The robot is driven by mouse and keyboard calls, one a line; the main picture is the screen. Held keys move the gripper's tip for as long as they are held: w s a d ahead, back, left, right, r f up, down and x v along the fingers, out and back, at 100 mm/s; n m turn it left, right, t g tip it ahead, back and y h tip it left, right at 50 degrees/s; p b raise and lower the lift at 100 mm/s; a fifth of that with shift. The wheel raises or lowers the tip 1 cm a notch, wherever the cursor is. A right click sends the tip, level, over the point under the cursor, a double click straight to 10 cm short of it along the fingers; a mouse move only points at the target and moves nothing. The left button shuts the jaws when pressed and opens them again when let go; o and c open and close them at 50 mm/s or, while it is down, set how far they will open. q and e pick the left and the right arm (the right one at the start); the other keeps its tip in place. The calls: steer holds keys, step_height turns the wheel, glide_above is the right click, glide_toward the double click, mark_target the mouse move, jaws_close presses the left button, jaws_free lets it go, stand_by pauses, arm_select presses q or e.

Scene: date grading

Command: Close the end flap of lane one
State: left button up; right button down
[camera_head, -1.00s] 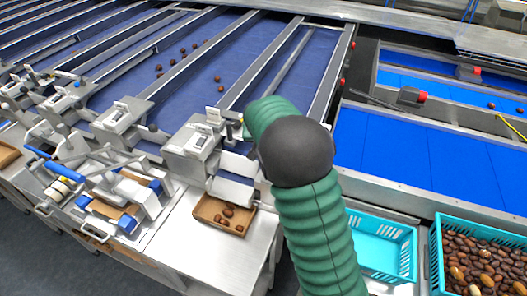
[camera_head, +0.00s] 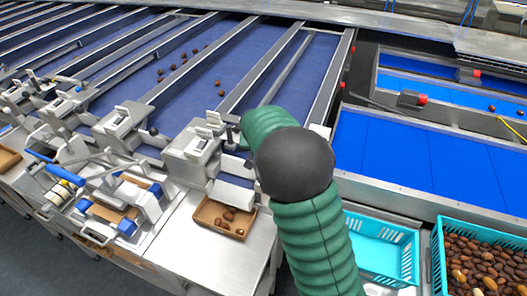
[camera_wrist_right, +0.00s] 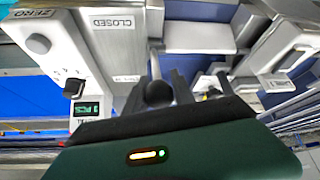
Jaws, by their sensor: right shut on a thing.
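A silver lane-end unit (camera_head: 193,145) stands at the foot of the blue lane nearest my right arm, with a pale plate (camera_head: 231,193) sloping down over a cardboard tray (camera_head: 222,217). In the right wrist view a lever with a black ball knob (camera_wrist_right: 158,94) stands between the dark fingers of my right gripper (camera_wrist_right: 160,82), which is shut on it. A panel marked CLOSED (camera_wrist_right: 113,25) is beside the lever. My green right arm hides most of this gripper in the head view. I cannot tell the flap's exact position. My left gripper is not in view.
The cardboard tray holds several dates. An empty turquoise crate (camera_head: 382,282) and a crate full of dates (camera_head: 438,275) stand at the right. Similar lane-end units and a blue-handled device (camera_head: 65,175) are at the left. A dial and a lit display (camera_wrist_right: 86,107) sit beside my gripper.

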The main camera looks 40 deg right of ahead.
steer(key=shift+a+f, duration=0.1)
steer(key=shift+a, duration=0.1)
stand_by(0.7)
steer(key=c, duration=1.4)
jaws_free()
steer(key=shift+o, duration=1.7)
steer(key=shift+a, duration=0.1)
steer(key=b+v, duration=0.1)
steer(key=v, duration=1.5)
steer(key=shift+a+r+b, duration=0.2)
steer(key=shift+r+b, duration=0.15)
steer(key=shift+b, duration=0.05)
